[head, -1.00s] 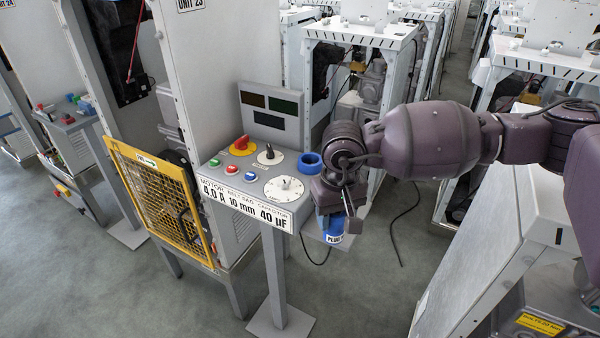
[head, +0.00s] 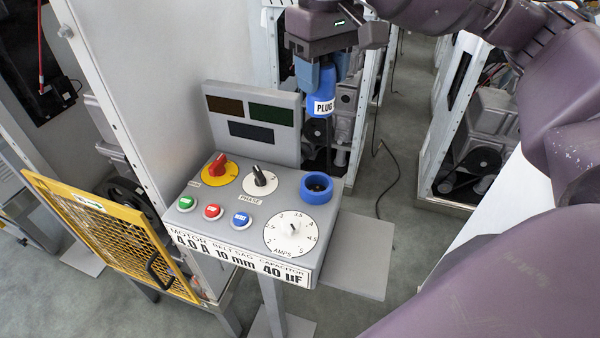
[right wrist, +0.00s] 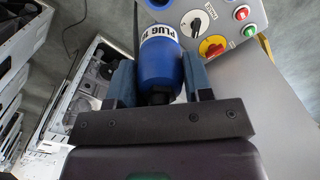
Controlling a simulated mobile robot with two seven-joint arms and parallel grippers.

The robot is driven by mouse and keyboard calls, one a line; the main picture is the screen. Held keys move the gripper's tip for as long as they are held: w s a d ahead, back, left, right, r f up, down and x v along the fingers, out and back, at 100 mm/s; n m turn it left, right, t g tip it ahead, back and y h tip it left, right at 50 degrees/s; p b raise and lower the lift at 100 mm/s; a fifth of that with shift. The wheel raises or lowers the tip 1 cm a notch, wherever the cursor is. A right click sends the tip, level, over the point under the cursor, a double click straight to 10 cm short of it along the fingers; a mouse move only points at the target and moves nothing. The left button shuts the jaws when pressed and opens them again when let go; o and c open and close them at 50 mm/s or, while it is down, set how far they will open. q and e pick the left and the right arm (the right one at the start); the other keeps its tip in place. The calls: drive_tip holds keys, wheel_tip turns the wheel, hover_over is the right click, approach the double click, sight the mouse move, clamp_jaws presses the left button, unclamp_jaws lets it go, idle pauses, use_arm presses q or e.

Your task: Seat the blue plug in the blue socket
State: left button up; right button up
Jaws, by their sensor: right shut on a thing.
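The blue plug (head: 321,92) with a white PLUG label hangs upright below my right gripper (head: 318,72), which is shut on it. In the right wrist view the plug (right wrist: 162,65) sits between the two fingers of the gripper (right wrist: 156,80). The blue socket (head: 316,187) is a ring with a dark opening at the right rear of the grey control panel. The plug is above and behind the socket in the head view, clear of it. A blue edge (right wrist: 158,4) at the top of the wrist view looks like the socket. My left gripper is not in view.
The panel (head: 200,222) carries a red knob (head: 216,166), a black phase knob (head: 260,178), an amps dial (head: 297,232) and several push buttons. A display block (head: 252,128) rises behind them. A yellow mesh guard (head: 105,240) stands at left. A grey shelf (head: 355,262) lies right of the panel.

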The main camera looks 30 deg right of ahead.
sight(323, 105)
drive_tip(key=shift+w+d+r, duration=0.1)
drive_tip(key=shift+w, duration=0.05)
drive_tip(key=shift+f, duration=0.3)
drive_tip(key=f, duration=0.5)
drive_tip(key=shift+s, duration=0.25)
wheel_tip(323, 105, down, 14)
drive_tip(key=shift+w+r+p, duration=0.1)
drive_tip(key=shift+w+p, duration=0.05)
drive_tip(key=shift+p, duration=0.5)
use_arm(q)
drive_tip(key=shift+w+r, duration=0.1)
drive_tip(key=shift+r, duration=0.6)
